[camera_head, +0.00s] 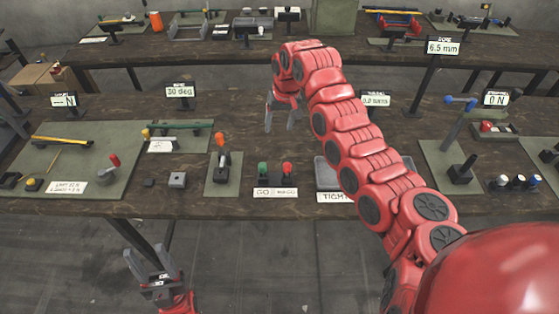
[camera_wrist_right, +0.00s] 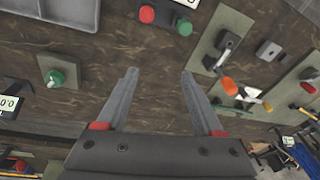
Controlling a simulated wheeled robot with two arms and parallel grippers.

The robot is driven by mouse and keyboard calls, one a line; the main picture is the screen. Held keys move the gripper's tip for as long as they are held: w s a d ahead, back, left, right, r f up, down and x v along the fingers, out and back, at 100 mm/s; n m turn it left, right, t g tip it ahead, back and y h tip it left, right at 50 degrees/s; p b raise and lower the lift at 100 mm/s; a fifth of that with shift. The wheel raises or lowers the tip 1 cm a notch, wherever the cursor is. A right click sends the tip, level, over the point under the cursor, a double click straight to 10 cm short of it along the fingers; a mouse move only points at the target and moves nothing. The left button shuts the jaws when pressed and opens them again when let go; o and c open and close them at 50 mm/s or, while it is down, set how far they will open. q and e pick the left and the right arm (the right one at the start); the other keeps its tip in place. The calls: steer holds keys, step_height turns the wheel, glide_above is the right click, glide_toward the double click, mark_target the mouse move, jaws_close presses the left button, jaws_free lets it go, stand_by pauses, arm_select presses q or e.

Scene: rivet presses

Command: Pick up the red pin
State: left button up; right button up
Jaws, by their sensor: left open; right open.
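The red pin (camera_head: 287,170) stands near the front edge of the middle table, to the right of a green pin (camera_head: 263,170). Both are behind a white label (camera_head: 275,192) reading GO and NO-GO. In the right wrist view the red pin (camera_wrist_right: 147,14) is at the top edge, beside the green pin (camera_wrist_right: 184,27). My right gripper (camera_head: 281,125) is open and empty above the table, farther back than the pins. Its fingers (camera_wrist_right: 158,75) show apart in the wrist view. My left gripper (camera_head: 152,268) is open and empty, low in front of the table.
A grey tray (camera_head: 325,174) lies right of the pins, partly behind my right arm. An orange-handled lever (camera_head: 220,145) stands on a green plate to the left. A green knob (camera_wrist_right: 57,77) on a plate shows in the wrist view. Bare tabletop lies beneath the right gripper.

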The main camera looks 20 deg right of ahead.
mark_target(287, 165)
steer(key=s+d+r+g+h, duration=0.1)
steer(key=s+d+g, duration=0.1)
steer(key=s, duration=0.2)
steer(key=f, duration=1.1)
steer(key=shift+w+a+f, duration=0.2)
steer(key=shift+a+f, duration=0.05)
steer(key=shift+f, duration=0.15)
steer(key=shift+f+p, duration=0.1)
steer(key=shift+p, duration=0.25)
steer(key=f+p, duration=0.2)
steer(key=f, duration=0.2)
steer(key=shift+s+p, duration=0.2)
steer(key=shift+p, duration=0.15)
steer(key=shift+f, duration=0.45)
jaws_close()
